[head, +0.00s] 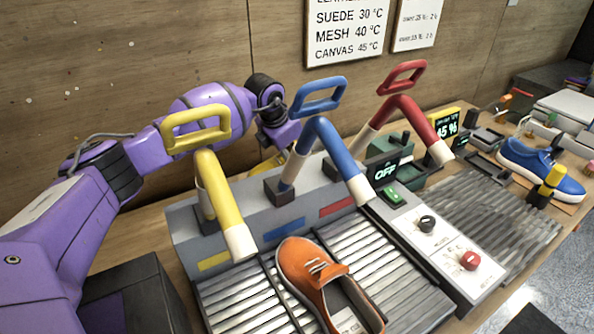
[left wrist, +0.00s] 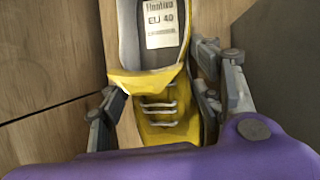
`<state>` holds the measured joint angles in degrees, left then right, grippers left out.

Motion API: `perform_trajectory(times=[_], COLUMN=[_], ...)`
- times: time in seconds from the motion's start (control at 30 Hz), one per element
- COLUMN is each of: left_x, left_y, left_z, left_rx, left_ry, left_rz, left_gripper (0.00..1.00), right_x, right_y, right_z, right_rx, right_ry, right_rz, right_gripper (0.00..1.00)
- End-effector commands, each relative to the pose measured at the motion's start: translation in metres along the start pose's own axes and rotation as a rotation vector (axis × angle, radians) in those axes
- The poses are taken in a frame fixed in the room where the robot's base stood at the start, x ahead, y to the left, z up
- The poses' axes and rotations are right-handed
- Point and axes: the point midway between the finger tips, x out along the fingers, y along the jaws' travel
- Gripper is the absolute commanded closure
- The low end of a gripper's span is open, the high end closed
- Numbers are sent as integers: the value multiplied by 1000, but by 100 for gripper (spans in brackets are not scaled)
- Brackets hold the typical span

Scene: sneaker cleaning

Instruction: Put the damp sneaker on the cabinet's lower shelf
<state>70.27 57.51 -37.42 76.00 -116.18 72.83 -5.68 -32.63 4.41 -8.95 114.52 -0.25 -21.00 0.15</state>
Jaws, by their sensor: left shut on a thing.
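My left gripper (left wrist: 158,92) is shut on a yellow sneaker (left wrist: 165,125), with a finger on each side of it. The white laces and the pale insole, printed "EU 40", face the camera. In the head view my left arm reaches behind the grey machine, and the gripper is mostly hidden there. A small yellow patch (head: 269,164) shows beside it. I cannot tell by sight whether the sneaker is damp. No cabinet shelf is clearly recognisable in either view. My right gripper is not in view.
An orange sneaker (head: 307,272) lies on the ribbed metal bed. Yellow (head: 225,200), blue (head: 335,150) and red (head: 418,122) handled arms stand above the machine. A blue sneaker (head: 540,168) is at the right. A dark box (head: 135,300) stands at the lower left.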

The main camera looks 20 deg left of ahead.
Motion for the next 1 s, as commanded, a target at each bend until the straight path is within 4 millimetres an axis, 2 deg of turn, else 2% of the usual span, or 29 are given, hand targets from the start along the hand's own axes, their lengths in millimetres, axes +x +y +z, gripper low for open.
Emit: perform_trajectory(times=[0.4,0.73,0.77,0.9,1.0], left_x=[46,50,50,50,50], left_y=[-6,-7,-7,-7,-7], left_z=[-18,-20,-21,-20,-20], left_rx=[0,1,1,1,1], left_ry=[-4,-3,-1,-2,-2], left_rz=[1,1,1,1,1], left_gripper=[79,79,38,22,22], right_x=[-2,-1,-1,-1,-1], right_y=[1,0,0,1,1], right_z=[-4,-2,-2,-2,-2], right_rx=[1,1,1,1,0], right_ry=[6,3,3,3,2], right_rz=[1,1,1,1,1], right_gripper=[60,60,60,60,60])
